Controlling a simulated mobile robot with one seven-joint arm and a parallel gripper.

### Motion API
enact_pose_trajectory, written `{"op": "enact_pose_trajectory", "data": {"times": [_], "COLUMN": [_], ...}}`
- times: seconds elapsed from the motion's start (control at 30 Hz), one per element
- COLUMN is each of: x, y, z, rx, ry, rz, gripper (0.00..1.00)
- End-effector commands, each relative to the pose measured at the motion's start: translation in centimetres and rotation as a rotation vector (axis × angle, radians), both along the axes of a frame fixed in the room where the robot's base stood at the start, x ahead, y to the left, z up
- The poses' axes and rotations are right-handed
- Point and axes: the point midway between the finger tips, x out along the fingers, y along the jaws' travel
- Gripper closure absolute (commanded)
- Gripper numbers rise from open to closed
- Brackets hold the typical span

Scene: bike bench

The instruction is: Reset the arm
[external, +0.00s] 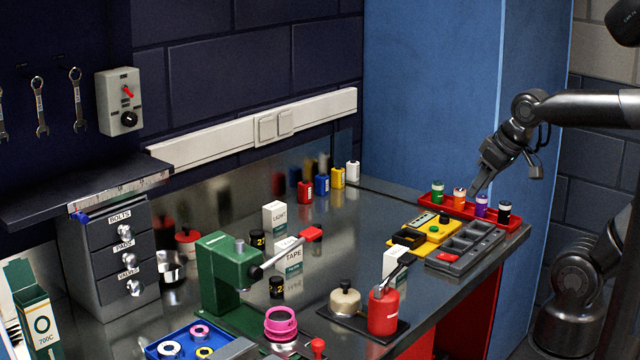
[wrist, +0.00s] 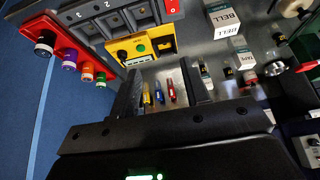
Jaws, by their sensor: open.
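My gripper (external: 479,180) is at the upper right in the external view, above the red rack and pointing down. In the wrist view my gripper (wrist: 163,88) shows two dark fingers spread apart with nothing held between them. The red rack (external: 462,212) holds several small bottles with white bands: green (external: 437,192), orange (external: 459,195), purple (external: 481,204) and black (external: 504,211). The gripper's tip appears close to the purple bottle in the picture; whether it touches anything cannot be told. The rack (wrist: 68,43) also shows at the upper left in the wrist view.
A yellow case (external: 434,236) and a grey compartment tray (external: 465,246) lie before the rack. A red bottle (external: 383,312), a green press (external: 220,272) and several small boxes stand on the metal bench. A blue wall panel (external: 430,90) rises behind the rack.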

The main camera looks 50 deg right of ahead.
Motion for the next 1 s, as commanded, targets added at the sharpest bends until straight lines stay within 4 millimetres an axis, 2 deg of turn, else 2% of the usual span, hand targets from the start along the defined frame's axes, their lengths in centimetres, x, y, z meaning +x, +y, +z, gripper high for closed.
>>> {"op": "enact_pose_trajectory", "data": {"times": [0.1,0.2,1.0], "x": [-1.36,-1.72,-1.67], "y": [-0.25,-0.31,-0.29], "z": [-0.47,-0.68,-0.65], "rx": [-0.001,-0.001,-0.001], "ry": [-0.006,-0.006,-0.006], "rz": [-0.010,-0.012,-0.012], "gripper": [0.57,0.57,0.57]}}
